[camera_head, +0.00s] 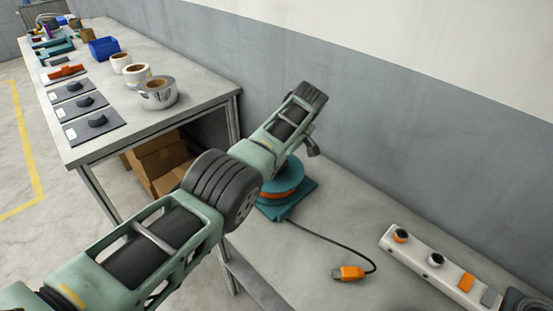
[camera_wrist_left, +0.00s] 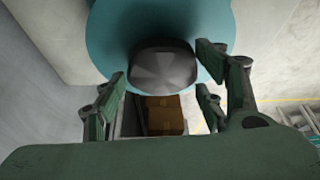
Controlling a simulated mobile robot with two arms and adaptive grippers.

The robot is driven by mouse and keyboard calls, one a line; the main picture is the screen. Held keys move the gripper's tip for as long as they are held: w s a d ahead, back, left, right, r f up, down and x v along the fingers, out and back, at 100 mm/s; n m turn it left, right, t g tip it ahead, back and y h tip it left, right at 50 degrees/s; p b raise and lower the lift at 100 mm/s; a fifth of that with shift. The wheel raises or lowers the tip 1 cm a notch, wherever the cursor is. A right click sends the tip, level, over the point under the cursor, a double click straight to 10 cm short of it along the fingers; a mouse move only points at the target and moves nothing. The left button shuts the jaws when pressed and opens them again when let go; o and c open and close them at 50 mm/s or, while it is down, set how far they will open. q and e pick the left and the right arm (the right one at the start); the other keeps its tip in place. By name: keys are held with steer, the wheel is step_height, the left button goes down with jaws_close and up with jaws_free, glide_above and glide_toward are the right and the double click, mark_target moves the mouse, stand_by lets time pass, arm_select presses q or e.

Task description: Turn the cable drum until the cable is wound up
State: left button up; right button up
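The cable drum (camera_head: 284,182) is teal with an orange band and sits on a teal base on the grey bench, partly hidden behind my left arm. A black cable (camera_head: 335,243) runs from it across the bench to an orange plug (camera_head: 349,273). In the left wrist view, the drum's teal disc (camera_wrist_left: 215,22) carries a dark faceted knob (camera_wrist_left: 163,68). My left gripper (camera_wrist_left: 160,88) is open, with its fingers on either side of the knob; contact cannot be told. In the head view my left arm hides most of this gripper. My right gripper is not in view.
A pale socket strip (camera_head: 440,268) lies on the bench at the right. A second table (camera_head: 205,95) on the left holds tape rolls (camera_head: 158,93), a blue bin (camera_head: 103,48) and dark plates. Cardboard boxes (camera_head: 158,160) stand beneath it. A grey wall (camera_head: 400,130) rises behind the bench.

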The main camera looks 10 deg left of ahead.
arm_select(q)
steer(key=shift+o, duration=1.3)
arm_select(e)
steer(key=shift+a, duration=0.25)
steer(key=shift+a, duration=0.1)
arm_select(q)
steer(key=v, duration=1.2)
steer(key=shift+a, duration=0.1)
steer(key=shift+c, duration=0.3)
